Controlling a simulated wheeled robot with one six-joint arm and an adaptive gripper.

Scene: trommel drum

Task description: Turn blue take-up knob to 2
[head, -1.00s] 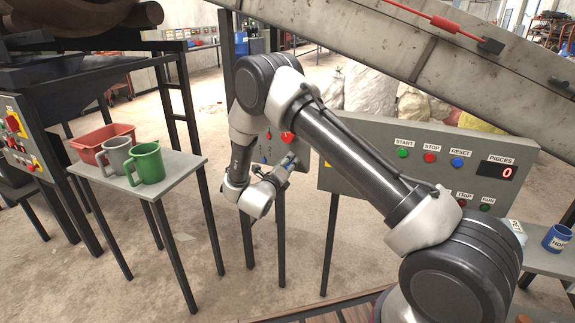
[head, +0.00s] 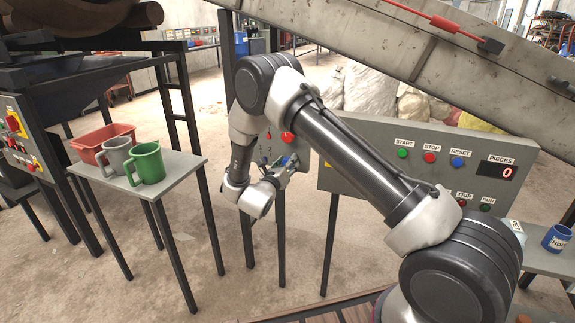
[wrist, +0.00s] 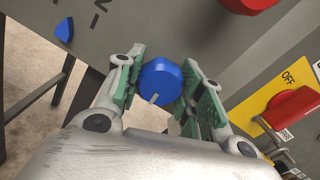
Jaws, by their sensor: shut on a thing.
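The blue take-up knob (wrist: 160,82) sits between the two green-padded fingers of my gripper (wrist: 163,60) in the wrist view, and the fingers are shut on it. A pale pointer mark shows on the knob, toward the bottom of the picture. A printed "2" (wrist: 100,5) with a dark tick is up and left of the knob on the grey panel (wrist: 140,22). The pointer is not at that tick. In the head view my gripper (head: 287,164) is at the small grey panel behind my arm, and the knob is mostly hidden.
A second blue part (wrist: 64,31) is left of the "2". A red switch on a yellow plate (wrist: 275,122) marked OFF is close to my right finger. A control box (head: 345,180) stands right of my gripper. A small table (head: 188,180) with mugs stands left.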

